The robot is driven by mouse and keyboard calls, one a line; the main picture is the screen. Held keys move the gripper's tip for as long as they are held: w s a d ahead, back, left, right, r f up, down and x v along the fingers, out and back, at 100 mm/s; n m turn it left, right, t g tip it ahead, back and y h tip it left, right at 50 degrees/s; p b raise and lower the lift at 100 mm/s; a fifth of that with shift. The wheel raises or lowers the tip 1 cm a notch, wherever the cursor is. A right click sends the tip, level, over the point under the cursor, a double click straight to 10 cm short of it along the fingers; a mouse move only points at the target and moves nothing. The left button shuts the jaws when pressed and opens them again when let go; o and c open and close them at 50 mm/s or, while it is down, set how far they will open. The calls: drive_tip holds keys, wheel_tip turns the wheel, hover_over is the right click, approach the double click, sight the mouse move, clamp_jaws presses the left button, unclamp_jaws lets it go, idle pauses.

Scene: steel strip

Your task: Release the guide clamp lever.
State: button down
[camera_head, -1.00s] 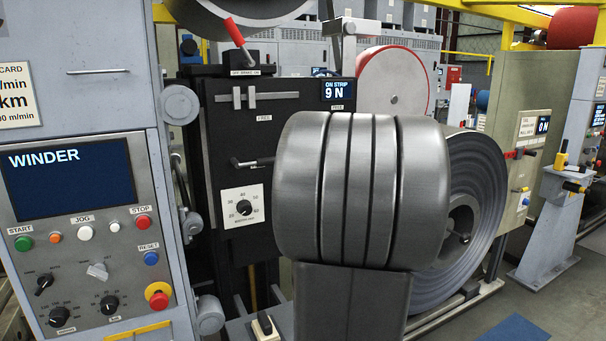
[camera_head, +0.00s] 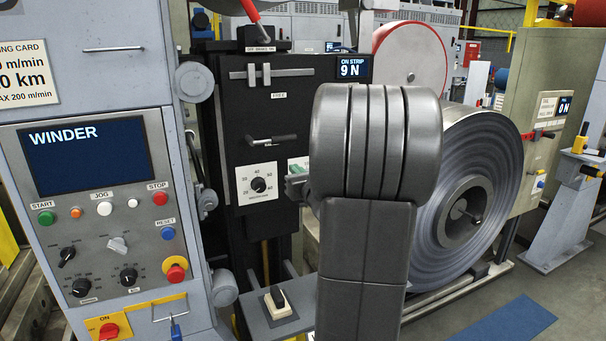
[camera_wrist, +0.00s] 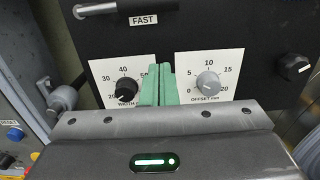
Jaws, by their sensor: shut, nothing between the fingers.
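A grey metal lever (camera_head: 272,140) lies roughly level on the black panel, below a FREE label (camera_head: 278,96). In the wrist view part of the lever (camera_wrist: 102,8) shows at the top edge, with a FAST label (camera_wrist: 143,19) just below it. I take it for the guide clamp lever; no label naming it is legible. My gripper (camera_wrist: 157,78) has its green fingers together and empty, below the lever and apart from it, between the width dial (camera_wrist: 125,88) and the offset dial (camera_wrist: 208,82). In the head view the green fingertips (camera_head: 295,183) show left of my arm.
The winder console (camera_head: 90,200) stands at the left, with a grey roller (camera_head: 195,83) at its edge. A red-handled brake lever (camera_head: 250,12) rises above the panel. A large steel coil (camera_head: 485,150) stands behind my arm at the right.

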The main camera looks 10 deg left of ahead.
sight(270, 138)
drive_tip(key=w+a+r+p, duration=0.1)
drive_tip(key=r, duration=0.1)
drive_tip(key=w+a+r+p, duration=0.1)
drive_tip(key=w+r, duration=0.1)
drive_tip(key=shift+w+a+p, duration=0.15)
drive_tip(key=shift+w+p, duration=0.05)
drive_tip(key=shift+p, duration=0.2)
drive_tip(key=shift+r, duration=0.15)
